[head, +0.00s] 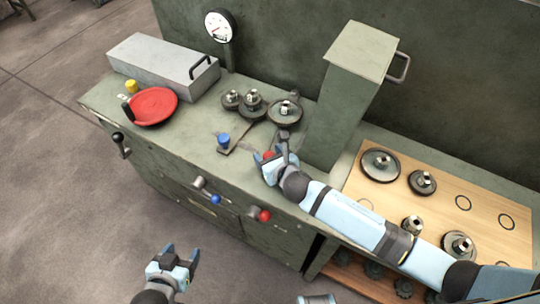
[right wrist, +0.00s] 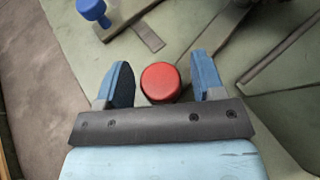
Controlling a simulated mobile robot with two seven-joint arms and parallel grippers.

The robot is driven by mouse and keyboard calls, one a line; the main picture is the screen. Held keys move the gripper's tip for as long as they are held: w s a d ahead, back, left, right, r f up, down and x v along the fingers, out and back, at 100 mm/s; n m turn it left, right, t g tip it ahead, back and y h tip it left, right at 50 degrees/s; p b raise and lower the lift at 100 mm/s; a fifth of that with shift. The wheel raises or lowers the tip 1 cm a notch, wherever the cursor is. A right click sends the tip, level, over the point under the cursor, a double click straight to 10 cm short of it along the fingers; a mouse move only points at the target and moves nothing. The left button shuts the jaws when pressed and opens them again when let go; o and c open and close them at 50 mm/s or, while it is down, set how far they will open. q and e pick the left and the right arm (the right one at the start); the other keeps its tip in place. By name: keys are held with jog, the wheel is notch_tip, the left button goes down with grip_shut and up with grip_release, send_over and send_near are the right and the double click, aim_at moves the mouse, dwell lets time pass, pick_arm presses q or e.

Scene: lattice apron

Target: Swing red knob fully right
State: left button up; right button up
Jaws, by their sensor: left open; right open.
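A red knob (right wrist: 161,82) stands on the green bench top, between the spread fingers of my right gripper (head: 269,156). In the right wrist view a small gap shows on each side of the knob, and the jaws are open. In the head view this red knob (head: 268,155) is partly hidden by the gripper. Another red knob (head: 263,215) sticks out of the bench's front face, below my right arm. My left gripper (head: 174,261) is open and empty, over the floor in front of the bench.
A blue knob (head: 224,140) stands on a slotted plate left of the right gripper. Another blue knob (head: 215,199) is on the front face. Several gears (head: 285,112) and a tall green box (head: 348,95) stand behind. A red dish (head: 152,106) lies left.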

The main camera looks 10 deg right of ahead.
jog(key=v, duration=1.3)
jog(key=shift+s+d+r, duration=0.15)
jog(key=shift+s, duration=0.2)
jog(key=s+d+f+n+p, duration=0.1)
jog(key=s+d+n+p, duration=0.3)
jog(key=n, duration=1.3)
jog(key=s+d+f+n+g+h+p, duration=0.1)
jog(key=s+d+n, duration=0.4)
jog(key=n, duration=1.2)
jog(key=s+f+p, duration=0.1)
jog(key=s+p, duration=0.1)
jog(key=s, duration=0.1)
jog(key=shift+n+g+h+p, duration=0.3)
jog(key=shift+n+p, duration=0.05)
jog(key=shift+n, duration=0.05)
jog(key=shift+d+f, duration=0.1)
jog(key=shift+f, duration=0.05)
